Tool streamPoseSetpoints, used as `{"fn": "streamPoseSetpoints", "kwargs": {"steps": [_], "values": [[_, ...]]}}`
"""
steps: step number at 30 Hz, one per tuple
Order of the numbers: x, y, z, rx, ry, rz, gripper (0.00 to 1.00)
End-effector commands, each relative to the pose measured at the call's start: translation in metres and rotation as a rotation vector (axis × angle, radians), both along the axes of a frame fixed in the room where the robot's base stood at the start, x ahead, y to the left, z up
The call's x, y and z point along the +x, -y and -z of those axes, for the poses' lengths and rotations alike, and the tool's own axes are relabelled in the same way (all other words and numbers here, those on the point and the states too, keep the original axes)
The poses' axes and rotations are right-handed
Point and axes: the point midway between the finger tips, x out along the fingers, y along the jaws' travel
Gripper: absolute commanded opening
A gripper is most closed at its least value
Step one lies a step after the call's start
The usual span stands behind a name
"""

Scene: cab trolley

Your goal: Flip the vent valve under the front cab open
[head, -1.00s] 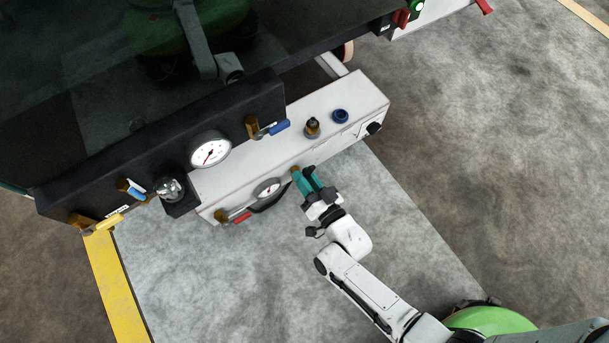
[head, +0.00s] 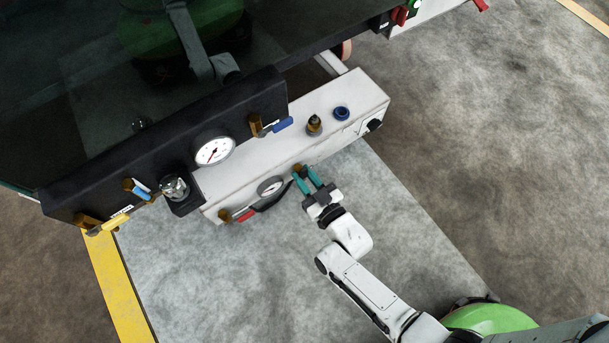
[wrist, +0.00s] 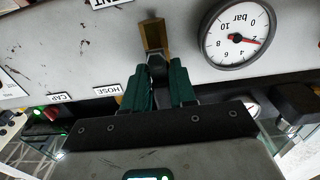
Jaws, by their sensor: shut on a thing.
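The vent valve is a brass body (wrist: 153,36) with a dark handle (wrist: 158,66), on the front face of the white box below the cab. A partly cut-off label ending in "ENT" (wrist: 108,3) is beside it in the wrist view. My gripper (head: 306,177) is at that face, to the right of the lower gauge in the head view. Its teal fingers (wrist: 165,84) are shut on the dark handle, which points from the brass body toward my palm. The fingers hide the handle's far end. In the head view, only a bit of brass shows at the fingertips.
The lower gauge (head: 270,187) is close to my gripper; it also shows in the wrist view (wrist: 238,36). A red-handled valve (head: 244,215) is further left. A black knob (head: 374,125) is at the box's right end. The floor in front (head: 420,230) is clear.

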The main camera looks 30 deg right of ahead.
Motion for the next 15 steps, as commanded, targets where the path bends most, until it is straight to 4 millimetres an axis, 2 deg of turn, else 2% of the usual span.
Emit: {"fn": "streamPoseSetpoints", "kwargs": {"steps": [10,11,15], "values": [[-0.0015,-0.0010,0.0020,-0.003,-0.005,-0.002,0.00],[-0.0015,-0.0010,0.0020,-0.002,-0.005,-0.002,0.28],[-0.0010,-0.0009,0.0014,-0.002,-0.004,-0.002,0.41]]}}
